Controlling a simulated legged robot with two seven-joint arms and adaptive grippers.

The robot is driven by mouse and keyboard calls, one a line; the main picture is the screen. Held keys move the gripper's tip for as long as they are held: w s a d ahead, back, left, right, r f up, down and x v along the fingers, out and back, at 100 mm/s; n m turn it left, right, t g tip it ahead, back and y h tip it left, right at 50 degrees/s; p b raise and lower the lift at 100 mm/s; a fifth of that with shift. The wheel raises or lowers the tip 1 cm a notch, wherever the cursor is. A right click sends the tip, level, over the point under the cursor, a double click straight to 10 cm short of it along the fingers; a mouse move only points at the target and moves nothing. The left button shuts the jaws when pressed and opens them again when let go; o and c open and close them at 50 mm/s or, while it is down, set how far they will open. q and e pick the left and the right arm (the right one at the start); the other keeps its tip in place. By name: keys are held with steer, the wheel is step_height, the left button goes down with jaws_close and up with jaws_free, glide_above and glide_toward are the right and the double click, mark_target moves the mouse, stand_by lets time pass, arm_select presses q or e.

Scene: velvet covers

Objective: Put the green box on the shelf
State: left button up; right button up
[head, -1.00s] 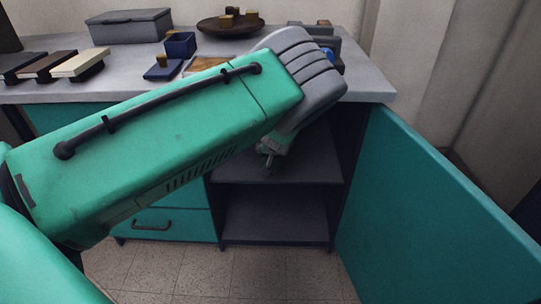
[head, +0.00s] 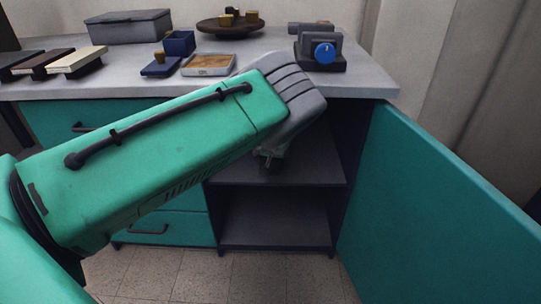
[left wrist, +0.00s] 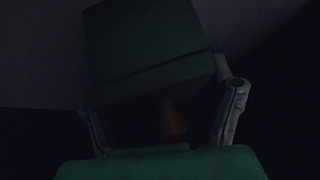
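My left arm reaches from the left into the open cabinet, and my left gripper (head: 267,160) is just above its upper shelf (head: 312,172), partly hidden behind the arm. In the dark left wrist view, the green box (left wrist: 145,38) lies straight ahead at the fingertips, slightly tilted in the picture. The two fingers of my left gripper (left wrist: 160,95) are wide apart, near the box's two sides; contact is unclear. A dim brown patch (left wrist: 172,118) shows in the shadow between them. In the head view I cannot make out the box. My right gripper is out of view.
An open teal door (head: 435,205) stands to the right of the cabinet. A lower shelf (head: 275,218) is empty where visible. The grey counter (head: 365,84) above holds a grey lidded case (head: 128,27), a round brown tray (head: 212,27), a blue-dialled device (head: 320,55) and small blocks.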

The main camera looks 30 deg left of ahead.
arm_select(q)
steer(key=shift+r, duration=0.1)
steer(key=shift+s+d+r, duration=0.1)
steer(key=shift+r, duration=0.1)
steer(key=p+v, duration=0.5)
steer(key=v, duration=0.6)
steer(key=s+f+m+g, duration=0.1)
steer(key=s+f, duration=0.3)
steer(key=s, duration=0.4)
steer(key=s+f+m+g+h, duration=0.1)
steer(key=s+f, duration=0.3)
steer(key=s, duration=0.4)
steer(key=s+f+m+g, duration=0.1)
steer(key=s+f, duration=0.3)
steer(key=s, duration=0.4)
steer(key=s+d+m+g+h, duration=0.1)
steer(key=s+d, duration=0.3)
steer(key=s, duration=0.5)
steer(key=s+d+m+g+h, duration=0.1)
steer(key=s+d+m+h, duration=0.1)
steer(key=s+d, duration=0.3)
steer(key=s+h, duration=0.1)
steer(key=s, duration=0.3)
steer(key=shift+s+d+r+g, duration=0.2)
steer(key=shift+d+r+g, duration=0.1)
steer(key=shift+r, duration=0.1)
steer(key=shift+r, duration=0.1)
